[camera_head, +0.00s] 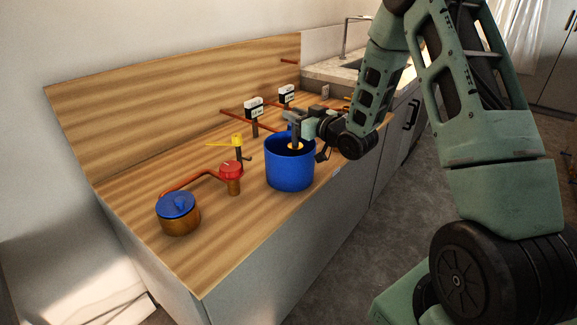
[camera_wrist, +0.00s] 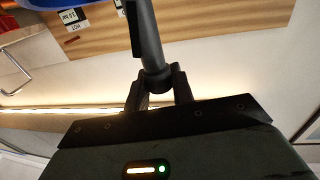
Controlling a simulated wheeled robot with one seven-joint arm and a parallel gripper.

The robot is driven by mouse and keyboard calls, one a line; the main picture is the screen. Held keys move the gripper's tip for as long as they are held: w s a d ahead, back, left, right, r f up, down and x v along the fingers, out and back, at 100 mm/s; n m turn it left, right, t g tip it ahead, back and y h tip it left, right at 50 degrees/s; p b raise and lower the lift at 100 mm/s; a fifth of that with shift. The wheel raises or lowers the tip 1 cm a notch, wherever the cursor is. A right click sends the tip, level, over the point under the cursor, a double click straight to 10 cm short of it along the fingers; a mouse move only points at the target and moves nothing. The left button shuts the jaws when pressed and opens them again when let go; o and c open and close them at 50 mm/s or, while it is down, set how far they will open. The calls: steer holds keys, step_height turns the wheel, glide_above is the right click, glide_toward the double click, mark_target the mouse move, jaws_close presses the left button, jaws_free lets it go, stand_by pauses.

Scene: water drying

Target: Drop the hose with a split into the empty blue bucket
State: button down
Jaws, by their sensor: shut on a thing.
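The blue bucket (camera_head: 290,172) stands on the wooden counter near its front edge. My gripper (camera_head: 297,119) is above the bucket's rim, shut on a dark grey hose (camera_head: 296,136). The hose hangs down into the bucket's mouth, and its lower part is hidden by the near wall. A yellow-orange patch shows inside the mouth around the hose; I cannot tell what it is. In the wrist view my gripper (camera_wrist: 158,78) pinches the dark hose (camera_wrist: 147,30), and a bit of the blue bucket (camera_wrist: 55,3) shows at the top left. No split is visible.
A copper pot with a blue top (camera_head: 178,213), a red valve (camera_head: 231,170) on copper pipe and a yellow-handled valve (camera_head: 237,143) stand left of the bucket. Labelled signs (camera_head: 254,107) stand behind it. A wooden backboard (camera_head: 170,100) rises behind.

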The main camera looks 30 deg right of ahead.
steer(key=c, duration=1.1)
jaws_free()
steer(key=shift+s+d+r+p, duration=0.1)
steer(key=shift+s+d+p, duration=0.45)
steer(key=shift+s+p, duration=1.55)
steer(key=shift+s+d+f+p, duration=0.1)
steer(key=shift+s+d+p, duration=0.5)
steer(key=shift+s, duration=3)
steer(key=shift+s+d+r+p, duration=0.1)
steer(key=shift+s+d+p, duration=0.4)
steer(key=shift+s+p, duration=1.65)
steer(key=shift+s+b, duration=0.7)
steer(key=shift+b, duration=0.05)
